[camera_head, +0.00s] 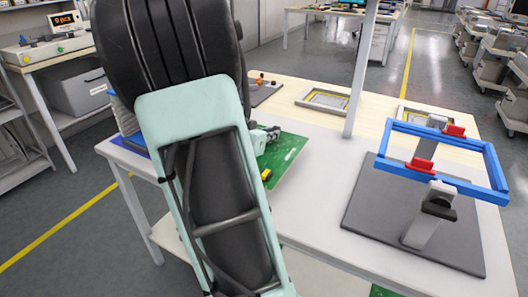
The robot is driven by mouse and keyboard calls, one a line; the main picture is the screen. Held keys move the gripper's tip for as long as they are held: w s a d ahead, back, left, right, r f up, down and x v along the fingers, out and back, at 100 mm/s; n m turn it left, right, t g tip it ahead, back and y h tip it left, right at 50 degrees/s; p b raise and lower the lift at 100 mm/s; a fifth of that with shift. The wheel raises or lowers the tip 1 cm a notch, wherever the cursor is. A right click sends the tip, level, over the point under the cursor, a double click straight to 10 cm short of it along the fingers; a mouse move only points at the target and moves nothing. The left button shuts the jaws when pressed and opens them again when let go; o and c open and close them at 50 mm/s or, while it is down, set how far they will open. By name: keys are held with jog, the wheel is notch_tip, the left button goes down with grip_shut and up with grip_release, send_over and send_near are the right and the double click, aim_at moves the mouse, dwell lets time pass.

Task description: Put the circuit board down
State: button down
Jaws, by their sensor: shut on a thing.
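The circuit board (287,159) is a flat green panel, partly hidden behind my arm. Its right part shows over the pale worktable (325,205), close to the top. I cannot tell whether it touches the table. My gripper (270,134) is mostly hidden by my arm, and only a pale and dark part of it shows at the board's far edge. It is shut on the circuit board; the grip itself is not clearly visible.
A blue frame (483,191) with red clamps is held on a stand with a dark grey base (376,219) at the right. A grey post (362,75) rises from the table. Small trays (323,99) lie behind. Bare tabletop lies between board and stand.

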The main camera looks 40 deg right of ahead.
aim_at(270, 146)
jog(key=shift+w+d+f+b, duration=0.25)
jog(key=shift+d+f, duration=0.2)
jog(key=shift+f, duration=0.15)
jog(key=shift+w+d+f+b, duration=0.25)
jog(key=shift+d+f, duration=0.15)
jog(key=shift+f, duration=0.15)
notch_tip(270, 146, down, 3)
jog(key=shift+w+d+f+b, duration=0.1)
jog(key=shift+d+f+b, duration=0.1)
jog(key=shift+b, duration=0.9)
jog(key=shift+r, duration=0.1)
jog(key=c, duration=1.8)
grip_release()
jog(key=shift+a, duration=0.1)
jog(key=shift+c, duration=0.2)
